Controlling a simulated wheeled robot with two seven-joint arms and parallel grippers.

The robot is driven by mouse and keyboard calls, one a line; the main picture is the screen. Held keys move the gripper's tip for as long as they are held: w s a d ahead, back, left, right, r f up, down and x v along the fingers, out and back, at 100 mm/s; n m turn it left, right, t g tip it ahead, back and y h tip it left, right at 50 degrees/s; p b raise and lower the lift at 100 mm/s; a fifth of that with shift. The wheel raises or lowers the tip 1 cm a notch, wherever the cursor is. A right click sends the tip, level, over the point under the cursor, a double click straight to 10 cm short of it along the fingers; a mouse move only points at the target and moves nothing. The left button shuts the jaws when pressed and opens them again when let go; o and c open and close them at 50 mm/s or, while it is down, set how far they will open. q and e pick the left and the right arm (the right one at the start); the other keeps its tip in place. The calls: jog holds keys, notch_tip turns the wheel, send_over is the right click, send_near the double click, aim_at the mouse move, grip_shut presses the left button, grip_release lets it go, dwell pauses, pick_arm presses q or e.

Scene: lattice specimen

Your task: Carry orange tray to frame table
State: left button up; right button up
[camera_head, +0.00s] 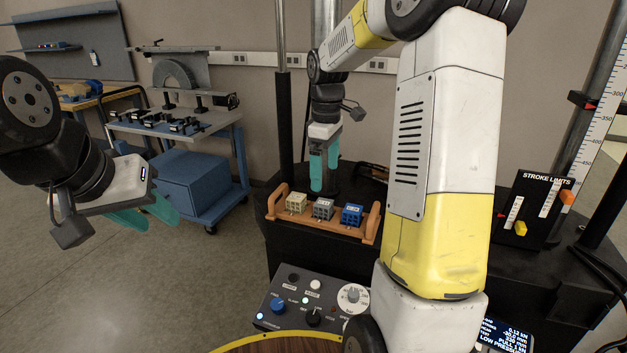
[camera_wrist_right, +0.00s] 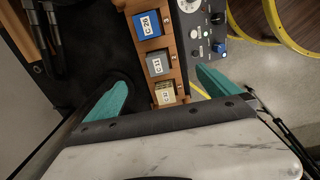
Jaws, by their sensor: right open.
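The orange tray (camera_head: 322,229) rests on the black frame table (camera_head: 352,186), near its front edge. It holds a beige block (camera_head: 296,203), a grey block (camera_head: 323,209) and a blue block (camera_head: 352,215) in a row. My right gripper (camera_head: 324,172) points down just behind the tray, open and empty. In the right wrist view its teal fingers (camera_wrist_right: 165,92) are spread wide, with the tray's beige-block end (camera_wrist_right: 176,62) in the gap between them; contact cannot be told. My left gripper (camera_head: 146,214) is open and empty over the floor, far left of the tray.
A control panel (camera_head: 312,299) with knobs stands in front of the tray. A blue cart (camera_head: 195,182) with a fixture stands at the back left. A stroke limits board (camera_head: 535,212) stands at the right. Part of a round brown table top (camera_head: 285,346) shows at the bottom. The left floor is clear.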

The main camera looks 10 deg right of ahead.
jog(key=s+a+r+m+t, duration=0.1)
jog(key=s+r+m+t, duration=0.1)
jog(key=s, duration=0.5)
jog(key=s+a+r+m+t+y, duration=0.1)
jog(key=s+a+r+m+t, duration=0.1)
jog(key=s+m, duration=0.3)
jog(key=s+a+r+m+t+y, duration=0.1)
jog(key=s+a+r+m+t, duration=0.1)
jog(key=s, duration=0.9)
jog(key=shift+r+m, duration=0.7)
jog(key=shift+d, duration=0.1)
